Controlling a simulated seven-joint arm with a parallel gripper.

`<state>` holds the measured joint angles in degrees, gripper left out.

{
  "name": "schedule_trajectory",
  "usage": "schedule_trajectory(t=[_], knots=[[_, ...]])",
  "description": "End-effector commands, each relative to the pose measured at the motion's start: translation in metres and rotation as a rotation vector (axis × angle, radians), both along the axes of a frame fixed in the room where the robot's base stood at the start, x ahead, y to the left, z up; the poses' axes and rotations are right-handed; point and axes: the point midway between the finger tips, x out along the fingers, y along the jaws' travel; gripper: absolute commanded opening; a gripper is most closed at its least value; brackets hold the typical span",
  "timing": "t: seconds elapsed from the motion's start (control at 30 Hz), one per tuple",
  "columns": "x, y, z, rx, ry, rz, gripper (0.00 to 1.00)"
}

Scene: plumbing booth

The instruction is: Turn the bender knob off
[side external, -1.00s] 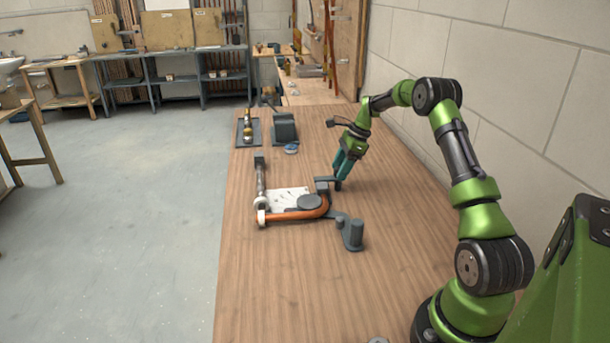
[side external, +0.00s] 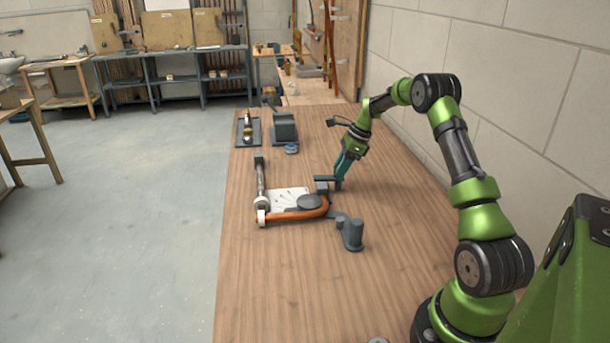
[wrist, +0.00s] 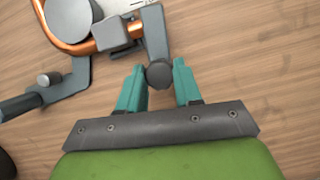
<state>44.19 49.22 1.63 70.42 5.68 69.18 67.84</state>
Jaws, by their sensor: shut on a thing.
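The bender (side external: 310,202) lies on the wooden table, with a grey disc, a bent orange pipe (side external: 285,215) and a white marked plate (side external: 286,198). A grey lever arm (side external: 324,181) reaches right from the bender. In the wrist view, the dark round knob (wrist: 160,74) sits at the end of this lever arm (wrist: 155,35). My gripper (wrist: 160,75) has its teal fingers on both sides of the knob and is shut on it. In the side view, my gripper (side external: 340,177) points down at the lever's end, and its fingers mostly hide the knob.
A grey arm with an upright post (side external: 352,234) stands near the bender's front right. A grey block-shaped tool (side external: 284,128), a small blue round thing (side external: 291,149) and a dark plate with brass fittings (side external: 248,133) stand farther back.

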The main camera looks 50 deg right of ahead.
Motion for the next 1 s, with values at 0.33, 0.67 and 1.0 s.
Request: schedule_trajectory(t=[0.33,0.67,1.0], knots=[[-0.002,0.0023,0.0005,0.0,0.003,-0.308,0.0],[-0.0024,0.0043,0.0004,0.0,0.004,-0.621,0.0],[-0.0023,0.0062,0.0001,-0.002,0.003,-0.942,0.0]])
